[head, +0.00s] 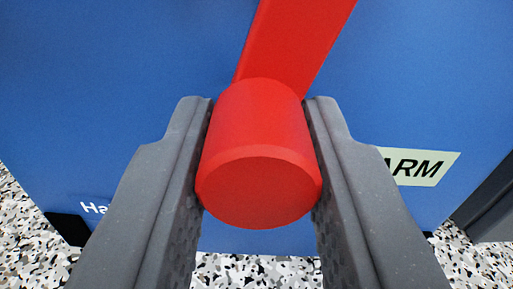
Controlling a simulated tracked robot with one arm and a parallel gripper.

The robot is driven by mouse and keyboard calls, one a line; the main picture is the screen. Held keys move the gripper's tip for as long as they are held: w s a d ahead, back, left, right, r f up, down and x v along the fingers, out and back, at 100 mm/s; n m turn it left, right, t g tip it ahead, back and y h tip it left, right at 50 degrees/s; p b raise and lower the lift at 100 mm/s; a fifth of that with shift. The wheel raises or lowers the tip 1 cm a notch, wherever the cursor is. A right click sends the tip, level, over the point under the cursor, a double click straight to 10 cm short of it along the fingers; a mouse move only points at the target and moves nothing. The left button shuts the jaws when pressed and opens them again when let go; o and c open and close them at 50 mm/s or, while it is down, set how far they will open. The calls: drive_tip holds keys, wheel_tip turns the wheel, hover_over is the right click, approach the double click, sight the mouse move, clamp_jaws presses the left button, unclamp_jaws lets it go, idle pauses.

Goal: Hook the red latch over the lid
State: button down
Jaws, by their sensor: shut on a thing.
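The red latch (294,42) is a flat red arm that runs up and slightly right to the top edge of the head view. A thick red cylindrical knob (258,185) at its lower end faces the camera. My gripper (260,140) is shut on this knob, with one grey finger against each side. The latch lies in front of the blue face of the machine (110,75). The lid and the upper end of the latch are out of view.
A pale label reading "ARM" (418,166) is on the blue face at right, partly covered by my finger. White lettering "Ha" (95,208) shows at lower left. A speckled black, grey and white surface (255,270) lies below. A dark object (490,210) stands at the right edge.

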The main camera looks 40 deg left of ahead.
drive_tip(key=shift+w+d+r+n, duration=0.15)
drive_tip(key=shift+r+n, duration=0.1)
drive_tip(key=shift+n, duration=0.65)
drive_tip(key=shift+r+n+b, duration=0.15)
drive_tip(key=shift+n+b, duration=0.65)
drive_tip(key=shift+n, duration=1.2)
drive_tip(key=c, duration=1.2)
unclamp_jaws()
drive_tip(key=shift+s+r, duration=0.1)
drive_tip(key=shift+s, duration=0.1)
drive_tip(key=shift+o, duration=0.2)
drive_tip(key=shift+f, duration=0.3)
